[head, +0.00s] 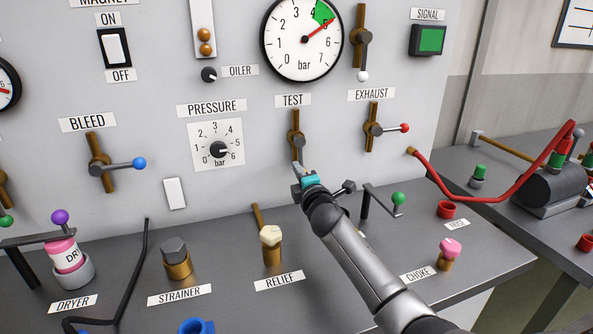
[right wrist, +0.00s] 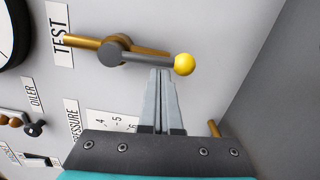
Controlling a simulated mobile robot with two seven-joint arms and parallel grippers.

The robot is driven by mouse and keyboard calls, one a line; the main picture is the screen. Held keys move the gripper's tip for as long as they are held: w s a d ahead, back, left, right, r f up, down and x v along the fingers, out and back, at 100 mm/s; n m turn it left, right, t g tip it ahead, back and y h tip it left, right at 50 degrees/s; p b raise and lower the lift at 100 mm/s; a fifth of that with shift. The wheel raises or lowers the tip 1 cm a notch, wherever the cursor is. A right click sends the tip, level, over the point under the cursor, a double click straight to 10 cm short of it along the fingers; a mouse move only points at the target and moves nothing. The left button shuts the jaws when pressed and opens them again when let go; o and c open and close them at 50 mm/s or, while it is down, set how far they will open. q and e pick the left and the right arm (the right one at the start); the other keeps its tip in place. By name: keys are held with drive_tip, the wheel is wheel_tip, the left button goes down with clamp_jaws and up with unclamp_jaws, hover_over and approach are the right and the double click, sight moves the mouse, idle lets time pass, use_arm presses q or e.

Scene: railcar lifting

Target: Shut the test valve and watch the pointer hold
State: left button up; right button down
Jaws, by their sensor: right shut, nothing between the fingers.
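The test valve (head: 296,135) sits on the panel under its TEST label (head: 293,101), with a brass vertical pipe. In the right wrist view the valve (right wrist: 116,49) has a grey lever ending in a yellow knob (right wrist: 184,64); the lever lies nearly along the pipe, pointing down the panel. My right gripper (head: 298,170) is shut and empty, its fingertips (right wrist: 161,73) close beside the lever near the knob; contact is unclear. In the head view it hides the knob. The gauge (head: 302,62) has its red pointer near 5 bar, by the green band's upper edge. My left gripper is out of view.
The exhaust valve (head: 373,128), with a red knob, is right of the test valve; the bleed valve (head: 99,163) is left. The relief knob (head: 270,237) and a green-knobbed lever (head: 398,199) stand on the bench below. A red hose (head: 480,199) hangs at right.

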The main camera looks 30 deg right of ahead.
drive_tip(key=shift+d+n, duration=0.2)
drive_tip(key=shift+n, duration=0.2)
drive_tip(key=s+d+r+n+p, duration=0.1)
drive_tip(key=d+r+n, duration=0.1)
drive_tip(key=n, duration=0.6)
drive_tip(key=d+r+n+p, duration=0.2)
drive_tip(key=d+n, duration=0.3)
drive_tip(key=n, duration=0.4)
drive_tip(key=shift+s+r+t, duration=0.35)
drive_tip(key=shift+t, duration=0.05)
drive_tip(key=shift+d, duration=0.1)
idle(0.4)
